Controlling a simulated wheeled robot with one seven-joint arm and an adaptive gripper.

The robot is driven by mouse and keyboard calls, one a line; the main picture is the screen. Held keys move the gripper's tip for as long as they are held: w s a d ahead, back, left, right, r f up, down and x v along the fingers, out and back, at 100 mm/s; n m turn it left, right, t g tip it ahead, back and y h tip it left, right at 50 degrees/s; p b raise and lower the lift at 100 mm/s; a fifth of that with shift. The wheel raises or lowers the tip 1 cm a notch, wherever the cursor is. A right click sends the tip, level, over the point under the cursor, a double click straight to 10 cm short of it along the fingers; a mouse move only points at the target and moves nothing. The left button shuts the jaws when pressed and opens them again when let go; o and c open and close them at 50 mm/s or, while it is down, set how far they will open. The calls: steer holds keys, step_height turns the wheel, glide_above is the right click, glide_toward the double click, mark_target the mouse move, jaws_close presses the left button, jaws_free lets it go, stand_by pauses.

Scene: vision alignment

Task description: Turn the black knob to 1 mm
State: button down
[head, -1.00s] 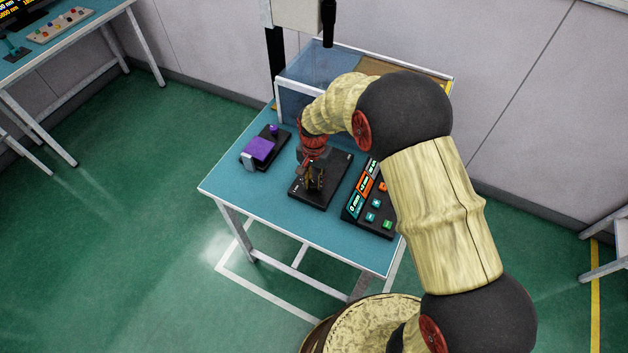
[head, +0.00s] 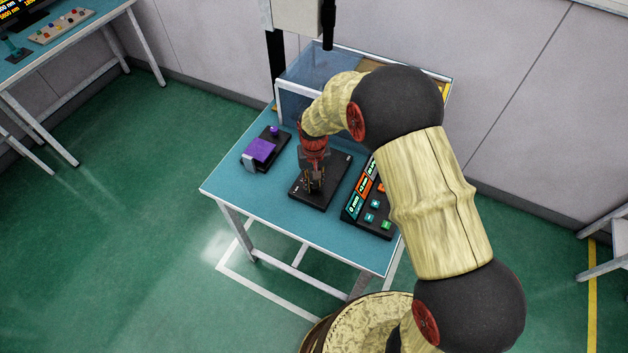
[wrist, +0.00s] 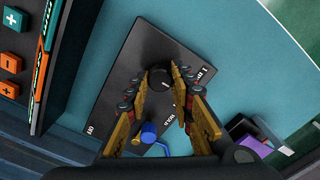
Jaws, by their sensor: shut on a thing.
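The black knob (wrist: 158,79) sits on a flat black plate (wrist: 118,92) with white lettering. In the wrist view, "1" with partly legible lettering shows at the plate's right end and "OFF" at its lower left. My gripper (wrist: 159,77) has a fingertip on each side of the knob and is shut on it. The knob's pointer is too small to read surely. In the head view my gripper (head: 312,188) is low over the plate (head: 336,181) and hides the knob. A blue lever (wrist: 150,135) shows near the plate's lower edge.
A control box with colored buttons (head: 373,204) stands close right of the plate. A purple device (head: 261,150) lies to its left. A clear-sided bin (head: 307,70) is behind on the teal table (head: 297,229). The table's front is clear.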

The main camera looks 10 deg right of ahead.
mark_target(314, 184)
steer(key=n+p, duration=0.1)
steer(key=n, duration=0.4)
steer(key=shift+w+n, duration=0.1)
steer(key=shift+n, duration=0.3)
stand_by(0.4)
steer(key=c, duration=1.5)
jaws_free()
steer(key=shift+c, duration=0.2)
step_height(314, 184, up, 12)
